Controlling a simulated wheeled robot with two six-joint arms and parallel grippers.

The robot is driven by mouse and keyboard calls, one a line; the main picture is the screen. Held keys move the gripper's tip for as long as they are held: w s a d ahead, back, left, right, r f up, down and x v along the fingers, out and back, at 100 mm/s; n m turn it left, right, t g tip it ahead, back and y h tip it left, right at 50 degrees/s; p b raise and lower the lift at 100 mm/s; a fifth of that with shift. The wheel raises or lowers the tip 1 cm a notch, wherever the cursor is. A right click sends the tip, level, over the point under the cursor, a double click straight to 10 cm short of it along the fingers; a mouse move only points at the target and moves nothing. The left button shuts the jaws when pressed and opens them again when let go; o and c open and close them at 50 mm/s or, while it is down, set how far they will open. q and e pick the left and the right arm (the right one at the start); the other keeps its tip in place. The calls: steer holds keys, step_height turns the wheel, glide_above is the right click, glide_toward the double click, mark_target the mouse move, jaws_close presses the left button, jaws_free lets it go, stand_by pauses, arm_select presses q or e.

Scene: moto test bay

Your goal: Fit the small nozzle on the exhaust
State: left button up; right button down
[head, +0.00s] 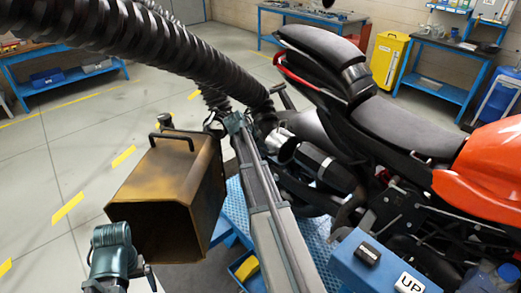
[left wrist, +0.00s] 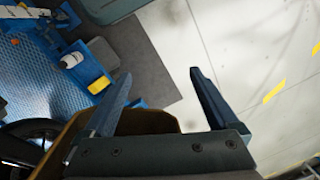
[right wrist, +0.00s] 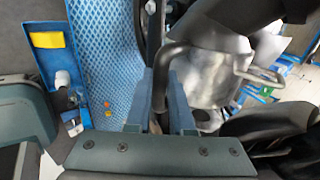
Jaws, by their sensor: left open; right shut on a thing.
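The small nozzle (right wrist: 208,75) is a silver-grey funnel on the end of a thick black ribbed hose (head: 170,45). My right gripper (right wrist: 160,95) is shut on its dark bent handle. In the head view the nozzle (head: 282,142) shows partly behind my right arm, close to the end of the dark exhaust can (head: 318,163). I cannot tell whether it touches or surrounds the exhaust; its mouth is hidden. My left gripper (left wrist: 160,100) is open and empty, with its fingers near the brown box-shaped nozzle, at the lower left in the head view.
The brown box-shaped nozzle (head: 165,190) with a top handle hangs left of my right arm. The orange and black motorcycle (head: 400,130) fills the right side. A blue lift platform (head: 236,212) is below. Blue benches (head: 60,72) and a yellow cabinet (head: 387,58) stand behind; floor at left is clear.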

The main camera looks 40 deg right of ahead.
mark_target(268, 154)
steer(key=shift+s+d, duration=0.15)
steer(key=shift+s, duration=1.3)
steer(key=h+b, duration=0.1)
steer(key=b, duration=0.1)
steer(key=f+h+b, duration=0.1)
steer(key=b, duration=0.1)
steer(key=shift+h, duration=0.3)
steer(key=shift+r+h+b, duration=0.2)
steer(key=shift+h+b, duration=0.1)
steer(key=shift+r, duration=0.3)
steer(key=shift+s, duration=0.25)
